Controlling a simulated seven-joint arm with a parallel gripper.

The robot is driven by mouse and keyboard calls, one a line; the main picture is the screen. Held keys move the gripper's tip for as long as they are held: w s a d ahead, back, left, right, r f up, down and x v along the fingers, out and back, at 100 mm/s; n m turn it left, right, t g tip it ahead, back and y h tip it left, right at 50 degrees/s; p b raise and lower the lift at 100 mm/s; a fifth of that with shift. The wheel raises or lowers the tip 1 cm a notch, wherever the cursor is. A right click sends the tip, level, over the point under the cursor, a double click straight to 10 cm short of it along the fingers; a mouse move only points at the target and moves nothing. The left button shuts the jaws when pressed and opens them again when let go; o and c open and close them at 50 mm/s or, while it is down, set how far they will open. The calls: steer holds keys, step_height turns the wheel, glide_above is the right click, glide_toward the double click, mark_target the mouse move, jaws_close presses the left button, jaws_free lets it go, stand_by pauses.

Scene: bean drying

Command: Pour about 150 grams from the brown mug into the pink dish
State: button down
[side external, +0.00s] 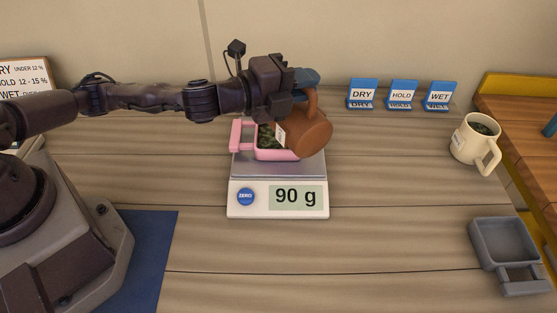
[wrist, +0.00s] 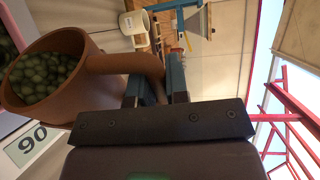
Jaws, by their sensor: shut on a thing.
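The brown mug (side external: 310,136) is tilted over the pink dish (side external: 237,137), its mouth toward the dish on the left. My gripper (side external: 303,80) is shut on the mug's handle, which shows between the blue fingers in the wrist view (wrist: 158,85). In the wrist view the mug (wrist: 75,95) still holds many dark green beans (wrist: 38,76). The pink dish stands on the scale (side external: 236,200) and has dark green beans (side external: 266,136) in it. The scale display (side external: 296,197) reads 90 g. The mug hides the dish's right side.
Blue cards reading DRY (side external: 362,93), HOLD (side external: 403,94) and WET (side external: 438,96) stand at the back. A cream mug (side external: 472,140) with dark contents stands at the right. An empty grey dish (side external: 490,243) lies at front right. The table in front of the scale is clear.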

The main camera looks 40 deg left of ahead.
steer(key=shift+a, duration=0.1)
steer(key=shift+a+r, duration=0.15)
stand_by(0.3)
steer(key=shift+w+a+n, duration=0.1)
steer(key=shift+a+n, duration=0.05)
steer(key=shift+n, duration=0.15)
steer(key=shift+a, duration=0.15)
steer(key=shift+a+r, duration=0.1)
stand_by(0.5)
steer(key=shift+a+n, duration=0.15)
steer(key=shift+n, duration=0.25)
steer(key=shift+w+a+r, duration=0.1)
steer(key=shift+a, duration=0.1)
steer(key=shift+a, duration=0.1)
stand_by(0.4)
steer(key=shift+a+n, duration=0.2)
steer(key=shift+n, duration=0.1)
stand_by(1.0)
